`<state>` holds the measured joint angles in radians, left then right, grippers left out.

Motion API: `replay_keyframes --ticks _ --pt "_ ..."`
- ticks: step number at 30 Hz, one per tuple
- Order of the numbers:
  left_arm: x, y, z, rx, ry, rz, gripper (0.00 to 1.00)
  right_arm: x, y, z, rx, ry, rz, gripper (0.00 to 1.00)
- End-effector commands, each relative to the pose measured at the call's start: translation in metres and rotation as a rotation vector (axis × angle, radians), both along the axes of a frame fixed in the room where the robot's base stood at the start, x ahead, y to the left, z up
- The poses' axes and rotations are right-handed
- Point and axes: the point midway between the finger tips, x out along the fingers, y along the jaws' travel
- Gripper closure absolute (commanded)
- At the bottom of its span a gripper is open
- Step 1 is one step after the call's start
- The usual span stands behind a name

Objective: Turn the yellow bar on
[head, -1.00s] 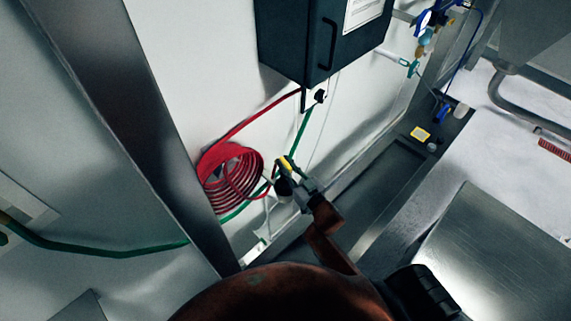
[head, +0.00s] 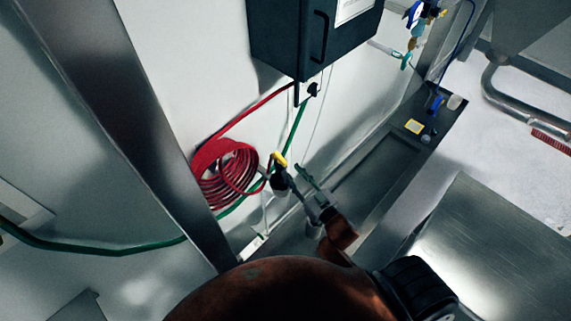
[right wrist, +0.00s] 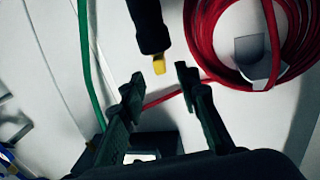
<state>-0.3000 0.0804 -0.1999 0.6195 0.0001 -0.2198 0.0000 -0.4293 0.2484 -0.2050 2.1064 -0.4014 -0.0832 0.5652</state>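The yellow bar (head: 280,159) sits on the end of a dark, rounded fitting (head: 278,181) by the white wall, next to the red hose coil. In the right wrist view the yellow bar (right wrist: 159,66) shows as a short piece at the tip of the black fitting (right wrist: 149,28). My right gripper (head: 302,184) is just right of the fitting, with a small gap. In the right wrist view my right gripper (right wrist: 157,80) has its two fingers apart with nothing between them, and the bar is just beyond the fingertips. My left gripper is not in view.
The red hose coil (head: 226,172) hangs on the wall left of the fitting, with a green hose (head: 299,128) running past it. A dark cabinet (head: 303,45) is above. A metal post (head: 125,130) stands at left, and a steel surface (head: 495,255) is at lower right.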

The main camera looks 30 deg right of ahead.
Motion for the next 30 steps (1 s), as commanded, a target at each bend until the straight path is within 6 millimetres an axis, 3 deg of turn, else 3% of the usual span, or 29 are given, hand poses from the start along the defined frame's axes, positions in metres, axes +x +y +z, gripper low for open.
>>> replay_keyframes --ticks 3,9,30 --pt "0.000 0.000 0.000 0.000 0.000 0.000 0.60 -0.020 -0.003 -0.001 0.000 0.002 -0.001 0.70" --pt "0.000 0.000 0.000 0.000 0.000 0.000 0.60 -0.035 -0.005 0.000 0.000 0.000 -0.001 0.70" --pt "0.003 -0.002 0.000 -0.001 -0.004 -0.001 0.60 -0.037 -0.005 0.000 0.000 0.000 0.000 0.70"
